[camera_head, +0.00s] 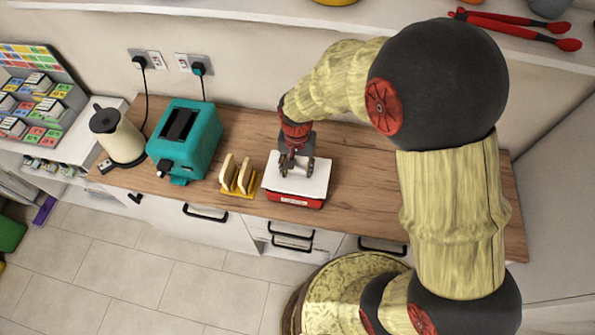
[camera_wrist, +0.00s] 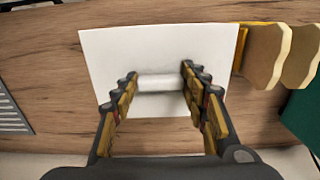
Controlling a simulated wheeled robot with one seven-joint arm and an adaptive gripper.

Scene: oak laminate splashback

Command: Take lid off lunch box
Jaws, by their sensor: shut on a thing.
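The lunch box (camera_head: 294,201) is red with a white label on its front and stands on the wooden worktop. Its flat white lid (camera_head: 316,181) covers the top; the lid fills the middle of the wrist view (camera_wrist: 105,60). A pale bar-shaped handle (camera_wrist: 160,82) sits at the lid's centre. My gripper (camera_head: 297,170) is above the lid, and in the wrist view its fingers (camera_wrist: 158,88) are on both ends of the handle, shut on it. The box body is hidden under the lid in the wrist view. I cannot tell whether the lid is raised at all.
A toast rack with bread slices (camera_head: 238,175) stands close to the left of the box. A teal toaster (camera_head: 186,140) and a cream kettle (camera_head: 118,135) are further left. Red tongs (camera_head: 515,22) lie on the shelf above. The worktop (camera_head: 345,200) right of the box is clear.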

